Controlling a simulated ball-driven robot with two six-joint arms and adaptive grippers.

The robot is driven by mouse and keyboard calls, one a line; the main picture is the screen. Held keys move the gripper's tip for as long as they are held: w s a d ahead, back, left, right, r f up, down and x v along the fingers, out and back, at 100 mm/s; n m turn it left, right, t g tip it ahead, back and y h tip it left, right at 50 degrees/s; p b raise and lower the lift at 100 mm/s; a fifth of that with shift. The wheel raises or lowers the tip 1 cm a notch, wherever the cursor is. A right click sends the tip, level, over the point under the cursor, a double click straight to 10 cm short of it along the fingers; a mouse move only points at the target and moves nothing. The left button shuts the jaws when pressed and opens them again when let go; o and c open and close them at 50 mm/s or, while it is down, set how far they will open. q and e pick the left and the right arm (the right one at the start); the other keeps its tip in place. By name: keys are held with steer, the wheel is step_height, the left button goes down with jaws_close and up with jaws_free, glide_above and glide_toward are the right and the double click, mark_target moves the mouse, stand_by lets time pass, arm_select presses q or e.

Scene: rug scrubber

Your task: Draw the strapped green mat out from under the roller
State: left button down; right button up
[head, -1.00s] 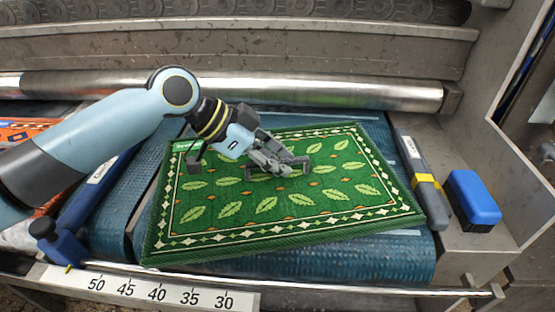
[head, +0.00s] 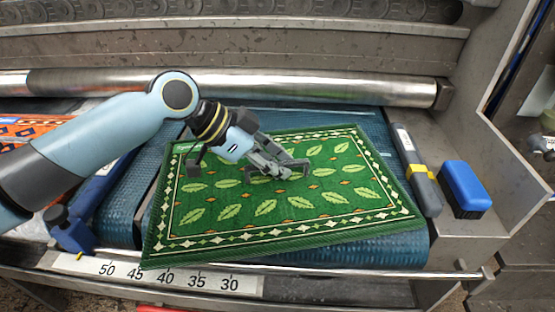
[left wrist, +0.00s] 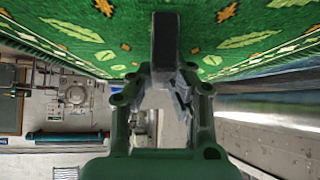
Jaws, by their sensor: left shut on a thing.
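The green mat (head: 330,205), with pale leaves and a patterned border, lies slightly turned on the blue ribbed belt (head: 385,250). Its far edge is clear of the shiny steel roller (head: 330,90), with bare belt between. Its front left corner laps over the front scale strip. My left gripper (head: 290,171) is low over the middle of the mat, with its fingers shut. In the left wrist view the mat (left wrist: 265,25) fills the top, and a dark upright band (left wrist: 165,40) stands at the fingers, seemingly the strap. The grip itself is partly hidden. My right gripper is not shown.
A grey tool with a yellow band (head: 417,170) and a blue block (head: 467,188) stand on the right ledge. A blue clamp (head: 72,232) is at the left. The numbered scale (head: 150,275) and a steel rod (head: 350,268) run along the front.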

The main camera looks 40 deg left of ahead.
arm_select(q)
steer(key=c, duration=1.2)
jaws_free()
steer(key=shift+a+r, duration=0.2)
steer(key=v, duration=1.1)
steer(key=shift+s+r, duration=0.15)
steer(key=shift+r, duration=0.05)
